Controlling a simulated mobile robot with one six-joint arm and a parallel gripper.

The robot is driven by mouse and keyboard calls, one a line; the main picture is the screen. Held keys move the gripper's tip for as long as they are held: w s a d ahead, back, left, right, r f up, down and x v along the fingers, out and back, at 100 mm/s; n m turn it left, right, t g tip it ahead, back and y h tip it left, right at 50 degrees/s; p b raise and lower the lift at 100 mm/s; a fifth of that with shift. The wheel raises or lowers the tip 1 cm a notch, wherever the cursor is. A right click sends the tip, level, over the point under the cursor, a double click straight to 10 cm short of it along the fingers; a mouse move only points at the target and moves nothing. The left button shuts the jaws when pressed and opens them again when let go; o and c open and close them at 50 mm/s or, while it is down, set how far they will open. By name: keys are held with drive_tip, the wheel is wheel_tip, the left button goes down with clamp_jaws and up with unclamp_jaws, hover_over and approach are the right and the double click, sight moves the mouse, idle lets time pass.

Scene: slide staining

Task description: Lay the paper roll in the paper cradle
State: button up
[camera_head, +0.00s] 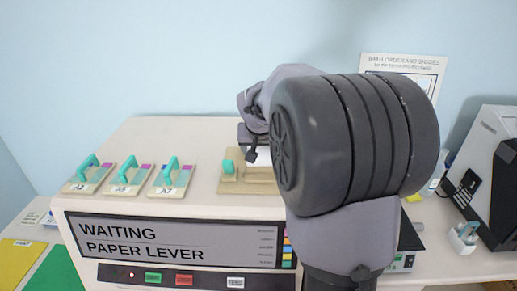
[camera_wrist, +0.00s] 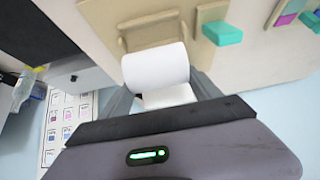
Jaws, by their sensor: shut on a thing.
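The white paper roll (camera_wrist: 155,65) is between my gripper's fingers (camera_wrist: 165,92) in the wrist view, and the gripper is shut on it. A white strip or lower part shows beneath the roll. The tan paper cradle (camera_wrist: 150,22) lies just beyond the roll; I cannot tell whether they touch. In the head view the tan cradle area (camera_head: 258,186) is on top of the machine, with a teal lever (camera_head: 229,167) at its left. My gripper (camera_head: 258,145) is over its back part, and a bit of the white roll (camera_head: 263,157) shows under it. My arm hides the right side.
The machine's display (camera_head: 170,240) reads "WAITING PAPER LEVER". Three tan plates with teal handles, one labelled A7 (camera_head: 170,178), stand left on the machine top. A black and grey device (camera_head: 490,165) stands at the right. A wall chart (camera_head: 405,75) hangs behind.

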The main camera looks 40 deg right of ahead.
sight(261, 161)
drive_tip(key=shift+f+b, duration=0.75)
drive_tip(key=shift+f, duration=0.85)
drive_tip(key=shift+f+b, duration=0.55)
drive_tip(key=shift+b, duration=0.05)
drive_tip(key=o, duration=1.7)
drive_tip(key=p+v, duration=0.3)
drive_tip(key=v, duration=1.4)
drive_tip(key=s+a+f+n+y+b, duration=0.1)
drive_tip(key=s+a+f+y+b, duration=0.1)
drive_tip(key=s+a+f+b, duration=0.3)
drive_tip(key=s+a+f+n+y+b, duration=0.1)
drive_tip(key=s+a+f+y+b, duration=0.1)
drive_tip(key=s+a+f+b, duration=0.4)
drive_tip(key=s+a+f+n+y+b, duration=0.1)
drive_tip(key=s+a+f+y+b, duration=0.1)
drive_tip(key=s+a+f+b, duration=0.3)
drive_tip(key=shift+s+a+f+b, duration=0.1)
drive_tip(key=shift+s+a+f, duration=0.45)
drive_tip(key=shift+a+f, duration=0.9)
drive_tip(key=shift+s+a+f+b, duration=0.15)
drive_tip(key=shift+s+a+f, duration=0.35)
drive_tip(key=shift+a+f, duration=0.95)
drive_tip(key=shift+s+a+f+b, duration=0.1)
drive_tip(key=shift+s+a+f, duration=0.65)
drive_tip(key=shift+f, duration=1.15)
